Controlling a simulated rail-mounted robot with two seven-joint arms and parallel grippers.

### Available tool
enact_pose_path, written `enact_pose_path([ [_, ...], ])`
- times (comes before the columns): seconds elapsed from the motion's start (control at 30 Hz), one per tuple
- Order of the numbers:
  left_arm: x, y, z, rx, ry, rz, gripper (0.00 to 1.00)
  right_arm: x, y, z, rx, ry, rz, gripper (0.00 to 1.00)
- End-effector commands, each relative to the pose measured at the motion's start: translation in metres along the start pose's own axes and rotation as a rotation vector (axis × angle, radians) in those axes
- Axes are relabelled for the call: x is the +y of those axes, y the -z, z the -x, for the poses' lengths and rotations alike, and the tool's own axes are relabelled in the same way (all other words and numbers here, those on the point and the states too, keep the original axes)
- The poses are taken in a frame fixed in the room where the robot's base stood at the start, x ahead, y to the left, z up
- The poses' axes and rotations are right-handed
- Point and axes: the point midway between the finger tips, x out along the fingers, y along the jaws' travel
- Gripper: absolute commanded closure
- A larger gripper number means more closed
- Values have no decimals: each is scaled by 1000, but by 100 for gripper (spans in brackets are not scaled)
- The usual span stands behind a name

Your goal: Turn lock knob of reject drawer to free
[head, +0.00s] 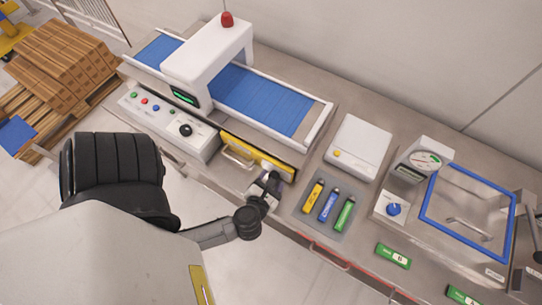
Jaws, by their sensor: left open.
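The reject drawer (258,158) has a yellow front with a pale handle (238,156), set in the bench's front below the conveyor machine. The drawer looks shut. My left gripper (266,183) is just in front of the drawer's right end and is open. The lock knob cannot be made out; the gripper covers that part of the front. I cannot tell whether the fingers touch anything there. My right gripper is not in view.
Left of the drawer is a control box (165,123) with a black knob. Right of the gripper, a grey tray (302,216) holds yellow, blue and green sticks. A white box (358,147), a gauge (425,160) and a blue-rimmed basin (429,206) stand farther right.

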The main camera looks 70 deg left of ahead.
Motion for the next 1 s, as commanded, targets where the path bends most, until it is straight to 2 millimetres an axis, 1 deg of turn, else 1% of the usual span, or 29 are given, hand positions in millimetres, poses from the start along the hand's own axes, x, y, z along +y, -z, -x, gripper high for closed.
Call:
enact_pose_path([
  [0.2, 0, 0, 0, 0, 0, 0, 42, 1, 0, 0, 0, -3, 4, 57],
  [0.7, 0, 0, 0, 0, 0, 1, 90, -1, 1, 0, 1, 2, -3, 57],
  [0.87, 0, -2, 1, 1, -12, -26, 91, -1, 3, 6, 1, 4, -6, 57],
  [1.0, 0, -3, 1, 2, -44, -105, 91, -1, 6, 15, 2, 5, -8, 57],
])
